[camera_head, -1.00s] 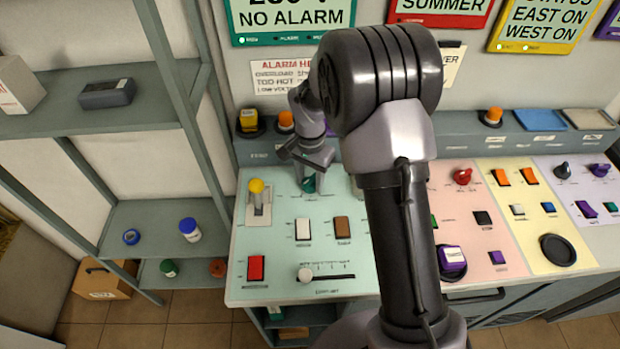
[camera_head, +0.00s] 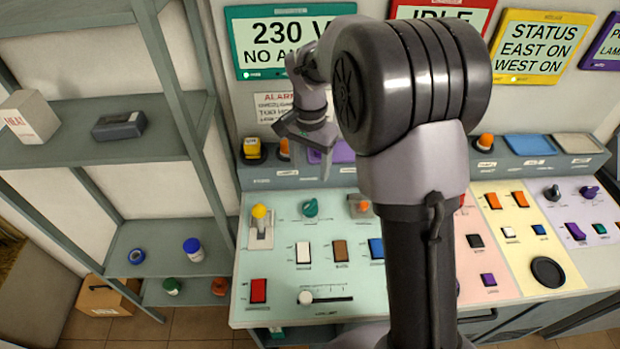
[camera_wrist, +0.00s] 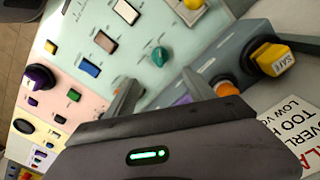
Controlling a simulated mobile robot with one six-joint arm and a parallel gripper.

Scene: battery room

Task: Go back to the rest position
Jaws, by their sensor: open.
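My gripper (camera_head: 327,165) is raised above the back of the control panel (camera_head: 285,235), in front of the wall signs. In the wrist view my gripper (camera_wrist: 160,97) has its two fingers apart with nothing between them. Below it on the mint section sits a green rotary knob (camera_head: 310,208), apart from the fingers; the knob also shows in the wrist view (camera_wrist: 160,56). My arm hides part of the middle of the panel and some of the wall.
A shelf unit (camera_head: 105,160) stands at left with a grey box (camera_head: 118,126) and a blue-capped jar (camera_head: 193,250). A yellow block marked SAFE (camera_wrist: 275,58) and orange lamps (camera_head: 485,142) stand along the back ledge. Screens (camera_head: 290,45) hang on the wall.

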